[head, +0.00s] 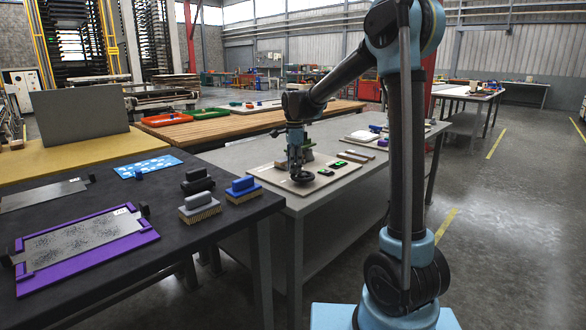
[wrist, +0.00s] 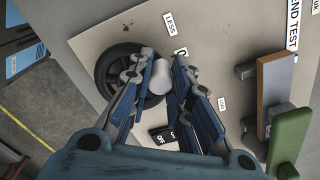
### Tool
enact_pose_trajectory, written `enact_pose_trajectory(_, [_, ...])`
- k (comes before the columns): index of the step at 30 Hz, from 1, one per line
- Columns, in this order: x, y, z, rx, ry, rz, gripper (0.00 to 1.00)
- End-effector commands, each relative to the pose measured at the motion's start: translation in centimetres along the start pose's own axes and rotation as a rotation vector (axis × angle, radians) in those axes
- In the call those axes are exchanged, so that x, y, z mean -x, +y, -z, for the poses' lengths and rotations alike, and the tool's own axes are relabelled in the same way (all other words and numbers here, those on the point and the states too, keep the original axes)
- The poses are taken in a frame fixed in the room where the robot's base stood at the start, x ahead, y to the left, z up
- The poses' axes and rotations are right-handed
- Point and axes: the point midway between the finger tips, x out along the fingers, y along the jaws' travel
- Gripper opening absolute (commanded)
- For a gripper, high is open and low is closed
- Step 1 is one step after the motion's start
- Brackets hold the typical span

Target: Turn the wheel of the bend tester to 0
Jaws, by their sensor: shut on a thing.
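The bend tester's black wheel (wrist: 106,68) lies flat on a beige board (wrist: 100,38) in the wrist view, left of centre. A pale grey knob (wrist: 160,78) stands at the wheel's right side. My gripper (wrist: 163,68) is shut on this knob, with one finger on either side of it. The left finger hides part of the wheel. A "LESS" label (wrist: 170,24) sits above, and another label beside the right fingertip is partly hidden, so I cannot read the wheel's setting. In the head view my gripper (head: 296,160) points down over the wheel (head: 303,177).
A black tile marked "OFF" (wrist: 163,135) lies below the knob. Upright brown-grey (wrist: 274,92) and green (wrist: 289,139) blocks stand to the right. In the head view, a dark table (head: 215,226) with brushes and a purple tray (head: 140,246) is to the left.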

Motion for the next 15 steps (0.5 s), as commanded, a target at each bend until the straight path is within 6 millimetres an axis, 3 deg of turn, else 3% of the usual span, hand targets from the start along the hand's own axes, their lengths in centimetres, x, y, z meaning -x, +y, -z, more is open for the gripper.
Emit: enact_pose_trajectory(15, [0.03,-0.66,0.45,-0.188,-0.002,0.003,0.00])
